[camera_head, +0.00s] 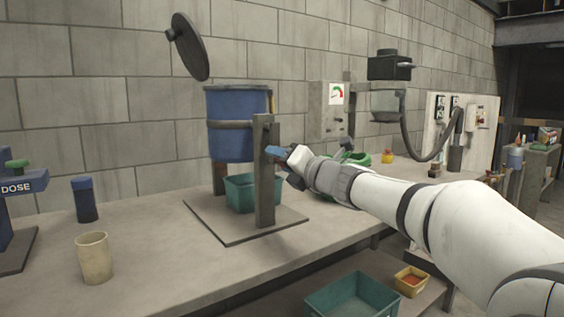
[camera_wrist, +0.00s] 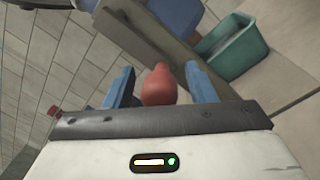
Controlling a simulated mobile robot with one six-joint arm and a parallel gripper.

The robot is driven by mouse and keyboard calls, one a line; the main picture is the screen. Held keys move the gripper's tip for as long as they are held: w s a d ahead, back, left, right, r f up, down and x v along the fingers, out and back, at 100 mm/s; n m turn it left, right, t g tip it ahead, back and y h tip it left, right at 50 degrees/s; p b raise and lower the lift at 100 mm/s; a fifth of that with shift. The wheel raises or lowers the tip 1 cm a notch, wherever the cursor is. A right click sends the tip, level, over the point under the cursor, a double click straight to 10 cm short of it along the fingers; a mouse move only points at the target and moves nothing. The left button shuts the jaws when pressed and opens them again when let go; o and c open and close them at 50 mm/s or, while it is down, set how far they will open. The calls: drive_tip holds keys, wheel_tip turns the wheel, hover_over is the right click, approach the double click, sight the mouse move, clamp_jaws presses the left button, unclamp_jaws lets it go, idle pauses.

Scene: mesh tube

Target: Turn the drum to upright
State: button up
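The blue drum (camera_head: 230,140) hangs in a grey stand and looks about upright, its rim at the top. A grey band runs round it. The stand's near post (camera_head: 264,195) rises in front of it. My gripper (camera_head: 277,153) is beside the upper part of this post, on its right. In the wrist view, the blue fingers of my gripper (camera_wrist: 160,86) are apart, one on each side of a red knob (camera_wrist: 158,88). Gaps show between knob and fingers. The knob is hidden in the head view. A dark round lid (camera_head: 188,47) is tilted above the drum.
A teal bin (camera_head: 240,192) sits under the drum on the stand's base plate (camera_head: 215,225). A beige cup (camera_head: 94,258), a dark bottle (camera_head: 85,200) and a dosing device (camera_head: 20,187) stand at left. A control box (camera_head: 329,110) is behind my arm.

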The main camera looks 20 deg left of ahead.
drive_tip(key=p+v, duration=0.1)
drive_tip(key=v, duration=0.6)
drive_tip(key=shift+s+d, duration=0.25)
drive_tip(key=shift+d, duration=0.1)
drive_tip(key=w+d+r+m+t+h+p, duration=0.1)
drive_tip(key=d+r+m+t+h+p, duration=0.1)
drive_tip(key=d+r+m+h+p, duration=0.25)
drive_tip(key=w+d+r+m+t+h+p, duration=0.1)
drive_tip(key=d+m+t+h+p, duration=0.2)
drive_tip(key=d+m+p, duration=0.35)
drive_tip(key=s+d+f+m+g+h+p, duration=0.1)
drive_tip(key=s+d+m+h+p, duration=0.15)
drive_tip(key=d+m, duration=0.35)
drive_tip(key=s+d+m+g+h+p, duration=0.1)
drive_tip(key=d+m+h+p, duration=0.3)
drive_tip(key=d+m, duration=0.15)
drive_tip(key=s+d+f+m+g+p, duration=0.2)
drive_tip(key=s+m+g+p, duration=0.3)
drive_tip(key=s, duration=0.7)
drive_tip(key=s+d+f+m+g+h+p, duration=0.1)
drive_tip(key=s+d+m+g+p, duration=0.3)
drive_tip(key=s+m+p, duration=0.5)
drive_tip(key=s+f+m+g, duration=0.1)
drive_tip(key=s+g, duration=0.1)
drive_tip(key=s, duration=0.1)
drive_tip(key=shift+s+d, duration=0.25)
drive_tip(key=shift+d, duration=0.15)
